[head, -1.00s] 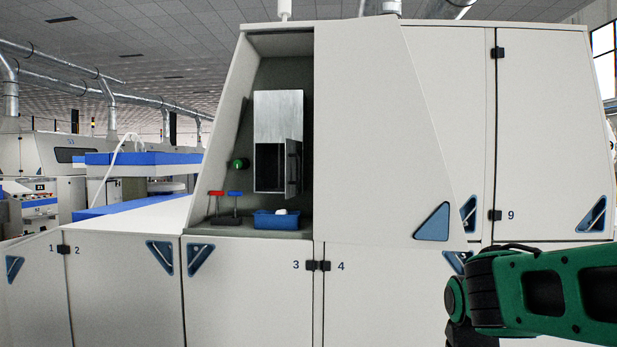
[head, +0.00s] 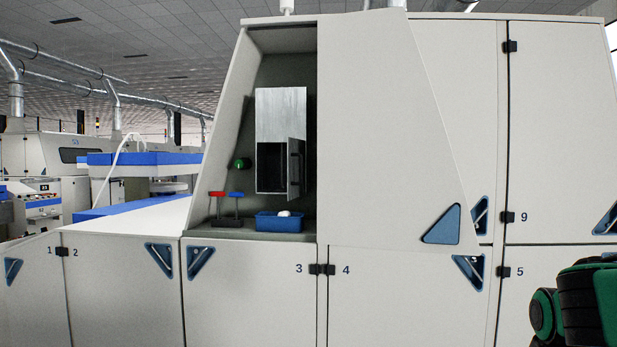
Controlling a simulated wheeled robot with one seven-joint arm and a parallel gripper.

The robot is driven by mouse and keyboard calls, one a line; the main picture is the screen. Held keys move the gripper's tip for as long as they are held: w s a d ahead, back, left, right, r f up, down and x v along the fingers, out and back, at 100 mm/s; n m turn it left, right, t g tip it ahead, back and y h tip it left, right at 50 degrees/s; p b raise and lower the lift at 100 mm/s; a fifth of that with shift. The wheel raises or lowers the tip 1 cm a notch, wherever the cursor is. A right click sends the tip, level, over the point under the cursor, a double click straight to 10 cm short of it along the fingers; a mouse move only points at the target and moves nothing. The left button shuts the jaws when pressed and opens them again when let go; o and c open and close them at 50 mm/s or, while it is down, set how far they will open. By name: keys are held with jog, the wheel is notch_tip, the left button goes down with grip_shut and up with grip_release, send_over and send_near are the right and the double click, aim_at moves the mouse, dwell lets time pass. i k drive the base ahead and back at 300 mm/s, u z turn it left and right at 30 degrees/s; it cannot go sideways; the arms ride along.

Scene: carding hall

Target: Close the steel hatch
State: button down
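The steel hatch (head: 295,168) is a small grey door with a dark upright handle, on the lower part of a steel box (head: 281,114) inside the machine's recess. It stands open, swung out to the right, and the dark inside of the box (head: 269,167) shows to its left. My gripper is outside the picture. Only a green and black part of my arm shows at the lower right, well away from the hatch.
A blue tray (head: 279,223) with a white item (head: 285,213) stands on the recess floor. Left of it are a red-topped lever (head: 217,194), a blue-topped lever (head: 236,194) and a green knob (head: 243,164). A large cream panel (head: 380,130) bounds the recess on the right.

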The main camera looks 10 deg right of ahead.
aim_at(296, 148)
jog(key=z, duration=0.05)
jog(key=i, duration=1)
jog(key=u, duration=0.05)
